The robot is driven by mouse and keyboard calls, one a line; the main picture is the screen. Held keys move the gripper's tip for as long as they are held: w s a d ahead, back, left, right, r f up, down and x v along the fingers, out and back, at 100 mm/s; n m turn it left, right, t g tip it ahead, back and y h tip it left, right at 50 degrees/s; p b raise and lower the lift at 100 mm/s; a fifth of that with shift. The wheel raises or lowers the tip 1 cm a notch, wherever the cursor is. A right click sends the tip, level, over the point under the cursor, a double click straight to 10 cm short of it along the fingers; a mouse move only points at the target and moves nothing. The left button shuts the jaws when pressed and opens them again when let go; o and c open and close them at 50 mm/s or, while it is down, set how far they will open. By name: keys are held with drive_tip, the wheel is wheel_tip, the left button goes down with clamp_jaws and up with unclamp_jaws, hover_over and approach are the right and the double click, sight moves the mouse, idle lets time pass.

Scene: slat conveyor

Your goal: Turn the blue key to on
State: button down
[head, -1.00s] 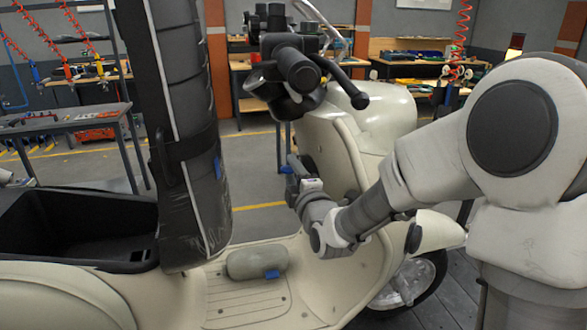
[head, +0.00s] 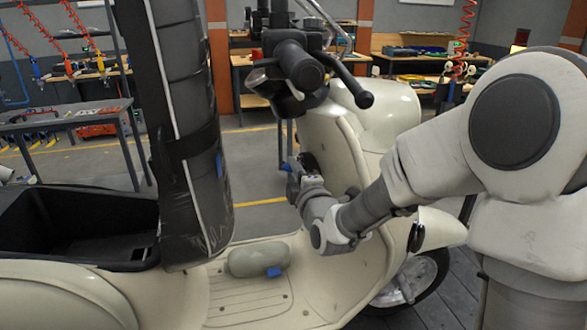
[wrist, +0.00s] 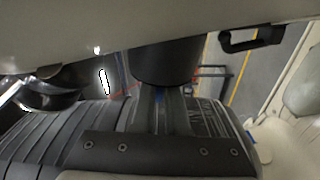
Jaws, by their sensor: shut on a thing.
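My gripper (head: 290,166) is in front of the inner face of the scooter's cream leg shield (head: 343,148), below the handlebar. It is shut, with a small blue piece, the blue key (head: 286,167), showing at its fingertips. The key is mostly hidden by the fingers, and its angle cannot be read. The fingertips and key do not show clearly in the wrist view, which is filled by the dark ribbed seat (wrist: 60,135) and cream bodywork.
The black seat (head: 185,110) stands raised over an open storage bin (head: 75,225). The handlebar grip (head: 300,65) and lever are just above my gripper. A cream hump (head: 258,260) with a blue tab (head: 273,271) sits on the footboard. Workbenches stand behind.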

drive_tip(key=shift+f+b, duration=0.2)
drive_tip(key=shift+b, duration=0.4)
drive_tip(key=t+b, duration=0.2)
drive_tip(key=b, duration=0.8)
drive_tip(key=shift+t, duration=0.3)
drive_tip(key=shift+r, duration=0.2)
drive_tip(key=shift+f+t+y+b, duration=0.25)
drive_tip(key=shift+t+b, duration=0.25)
drive_tip(key=shift+b, duration=1.45)
drive_tip(key=t+b, duration=0.1)
drive_tip(key=b, duration=0.6)
drive_tip(key=shift+m+t, duration=0.3)
drive_tip(key=shift+t, duration=0.1)
drive_tip(key=shift+r+b, duration=0.2)
drive_tip(key=shift+b, duration=0.5)
